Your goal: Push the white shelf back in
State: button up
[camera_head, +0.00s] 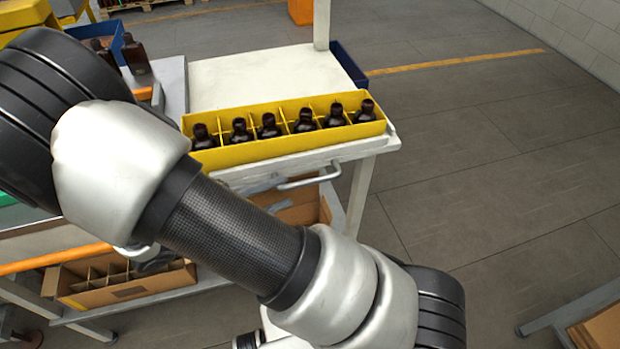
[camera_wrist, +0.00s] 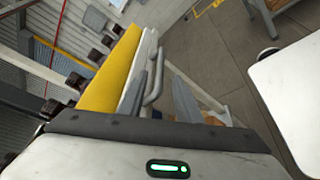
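The white shelf (camera_head: 391,142) carries a yellow divided box (camera_head: 290,146) with several dark amber bottles (camera_head: 305,120). A pale bar handle (camera_head: 309,180) is on its front edge. In the wrist view, the shelf's front (camera_wrist: 139,68), the handle (camera_wrist: 154,80) and the yellow box (camera_wrist: 108,75) show. My gripper (camera_wrist: 160,88) is open, its two fingers apart, with the handle showing between or just beyond them. Whether a finger touches it cannot be told. In the head view, only grey finger parts (camera_head: 264,187) show just left of the handle; my arm hides the rest.
A cardboard box with dividers (camera_head: 125,283) sits on a lower shelf at left. More bottles (camera_head: 135,55) and a blue bin (camera_head: 105,36) stand at the upper left. A white post (camera_head: 321,25) rises behind the shelf.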

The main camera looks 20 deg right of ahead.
aim_at(301, 185)
jog(key=x, duration=0.9)
grip_shut()
